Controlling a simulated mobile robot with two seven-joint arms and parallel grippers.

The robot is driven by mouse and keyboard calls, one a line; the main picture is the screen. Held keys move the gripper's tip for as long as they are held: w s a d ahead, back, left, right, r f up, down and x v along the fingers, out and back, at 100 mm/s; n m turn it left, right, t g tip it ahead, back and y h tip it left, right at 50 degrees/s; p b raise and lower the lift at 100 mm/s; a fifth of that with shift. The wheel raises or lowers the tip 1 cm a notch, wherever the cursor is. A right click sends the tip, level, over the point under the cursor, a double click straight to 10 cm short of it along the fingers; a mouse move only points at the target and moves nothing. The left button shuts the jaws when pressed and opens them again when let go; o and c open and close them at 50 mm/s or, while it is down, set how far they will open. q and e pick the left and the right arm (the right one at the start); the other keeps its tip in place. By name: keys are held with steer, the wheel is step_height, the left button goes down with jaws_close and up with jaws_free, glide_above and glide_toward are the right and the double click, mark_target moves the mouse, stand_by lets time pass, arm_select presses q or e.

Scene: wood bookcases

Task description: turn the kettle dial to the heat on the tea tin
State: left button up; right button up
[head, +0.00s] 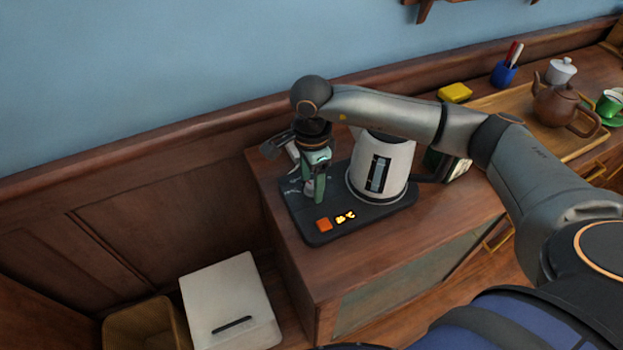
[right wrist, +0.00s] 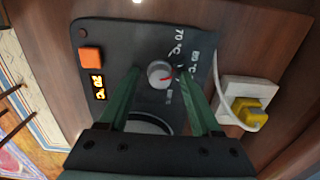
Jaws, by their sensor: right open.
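The white kettle (head: 381,168) stands on a black base (head: 345,226) on the cabinet top. Heat marks beside the dial include 70°C and 85°C; another is partly hidden. My right gripper (head: 314,192) points down over the dial end of the base. In the wrist view its open green fingers (right wrist: 159,78) lie on either side of the dial; contact cannot be told. A dark green tin (head: 437,160) with a pale label is mostly hidden behind the kettle and my arm. My left gripper is out of view.
The base has an orange button (right wrist: 90,57) and a lit display (right wrist: 97,87), too blurred to read surely. A white socket block with a yellow plug (right wrist: 247,111) lies beside the base. A tray (head: 512,109) with a brown teapot (head: 562,106) stands right.

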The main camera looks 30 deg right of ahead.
jaws_close()
stand_by(0.6)
